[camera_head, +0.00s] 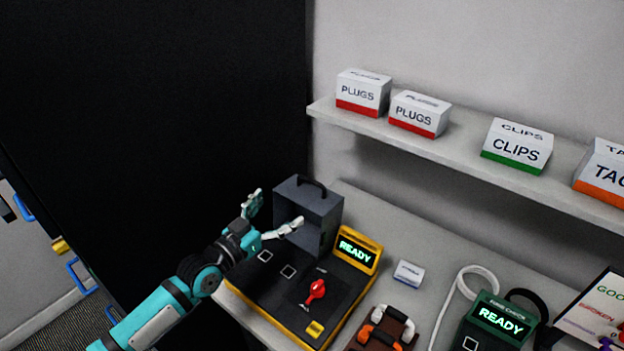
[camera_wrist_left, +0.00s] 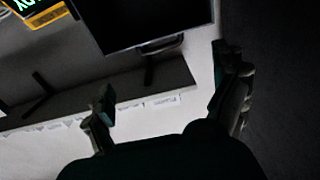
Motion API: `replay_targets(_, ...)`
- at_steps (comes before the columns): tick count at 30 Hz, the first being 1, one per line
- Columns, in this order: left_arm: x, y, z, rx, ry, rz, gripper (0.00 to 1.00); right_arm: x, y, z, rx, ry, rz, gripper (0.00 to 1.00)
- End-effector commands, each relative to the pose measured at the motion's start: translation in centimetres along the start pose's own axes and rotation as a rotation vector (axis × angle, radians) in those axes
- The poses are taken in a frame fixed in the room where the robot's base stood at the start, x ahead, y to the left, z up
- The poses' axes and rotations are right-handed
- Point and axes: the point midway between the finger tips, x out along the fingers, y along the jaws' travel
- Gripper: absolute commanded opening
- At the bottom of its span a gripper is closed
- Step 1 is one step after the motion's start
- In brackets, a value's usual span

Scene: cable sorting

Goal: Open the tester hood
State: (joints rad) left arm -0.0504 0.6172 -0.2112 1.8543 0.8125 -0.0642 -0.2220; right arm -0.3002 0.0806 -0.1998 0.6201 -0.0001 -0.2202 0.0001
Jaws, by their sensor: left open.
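The tester (camera_head: 330,292) is a black and yellow bench unit with a lit READY screen (camera_head: 357,251) and a red lever (camera_head: 316,290). Its grey hood (camera_head: 325,212) stands raised at the back left, black handle (camera_head: 303,181) on top. Two square sockets on the deck in front are uncovered. My left gripper (camera_head: 272,214) is open and empty at the hood's left side, one finger overlapping the hood in the picture; contact cannot be told. In the left wrist view the hood (camera_wrist_left: 150,18) and handle (camera_wrist_left: 165,45) lie beyond the spread fingers (camera_wrist_left: 165,98). My right gripper is out of view.
A tall black panel (camera_head: 150,120) stands on the left. A shelf (camera_head: 440,150) with labelled boxes runs above the bench. A small white box (camera_head: 409,273), a brown tray (camera_head: 383,330), a green READY unit (camera_head: 495,322) and a white cable lie right of the tester.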

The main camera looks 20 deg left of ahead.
Motion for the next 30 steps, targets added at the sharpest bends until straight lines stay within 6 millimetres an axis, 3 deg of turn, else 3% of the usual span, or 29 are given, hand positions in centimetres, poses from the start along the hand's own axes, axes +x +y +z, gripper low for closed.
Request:
replay_targets(6,5.1,0.0,-0.4,0.000,0.002,0.001,0.97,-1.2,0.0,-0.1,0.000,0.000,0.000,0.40)
replay_targets(15,10.9,0.1,-0.1,0.001,0.000,0.001,0.97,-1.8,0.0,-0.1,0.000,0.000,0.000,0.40)
replay_targets(21,12.8,0.1,0.0,0.001,0.000,0.001,0.97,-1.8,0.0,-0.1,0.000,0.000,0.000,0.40)
replay_targets(30,13.1,0.1,0.1,0.001,-0.002,0.001,0.97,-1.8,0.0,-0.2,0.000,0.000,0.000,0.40)
